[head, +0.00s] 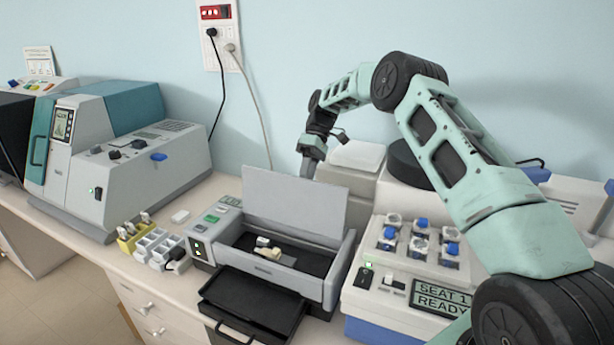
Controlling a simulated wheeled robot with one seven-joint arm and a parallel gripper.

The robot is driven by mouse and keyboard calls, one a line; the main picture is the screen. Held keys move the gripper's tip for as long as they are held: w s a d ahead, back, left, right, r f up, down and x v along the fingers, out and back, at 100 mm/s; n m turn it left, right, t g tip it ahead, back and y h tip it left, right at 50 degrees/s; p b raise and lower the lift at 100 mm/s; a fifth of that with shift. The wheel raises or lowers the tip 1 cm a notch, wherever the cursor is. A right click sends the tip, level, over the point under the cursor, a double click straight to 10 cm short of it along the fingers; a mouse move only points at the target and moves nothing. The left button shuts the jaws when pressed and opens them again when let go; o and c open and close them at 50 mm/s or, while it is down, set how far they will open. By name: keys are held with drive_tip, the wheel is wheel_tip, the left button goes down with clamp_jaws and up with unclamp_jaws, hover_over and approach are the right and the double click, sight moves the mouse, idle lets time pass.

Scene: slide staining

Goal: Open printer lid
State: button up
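The printer (335,276) stands on the counter in the middle of the head view. Its grey lid (295,203) is raised and stands up at the back, so the dark inside shows with small pale parts in it. A black tray (252,303) sticks out at the printer's front. My gripper (308,172) is behind the lid's upper right edge, pointing down. Its fingertips are partly hidden by the lid, so I cannot tell whether it is open, shut or touching the lid.
A staining device with blue-capped vials (421,235) and a display reading "SEAT 1 READY" stands right of the printer. A large grey and teal machine (140,170) stands left. Small yellow and white racks (150,241) sit beside the printer. A wall socket with cables (220,35) is behind.

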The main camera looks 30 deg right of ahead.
drive_tip(key=shift+w+d, duration=0.1)
drive_tip(key=b+v, duration=0.2)
drive_tip(key=v, duration=0.5)
drive_tip(key=shift+r, duration=0.15)
idle(0.6)
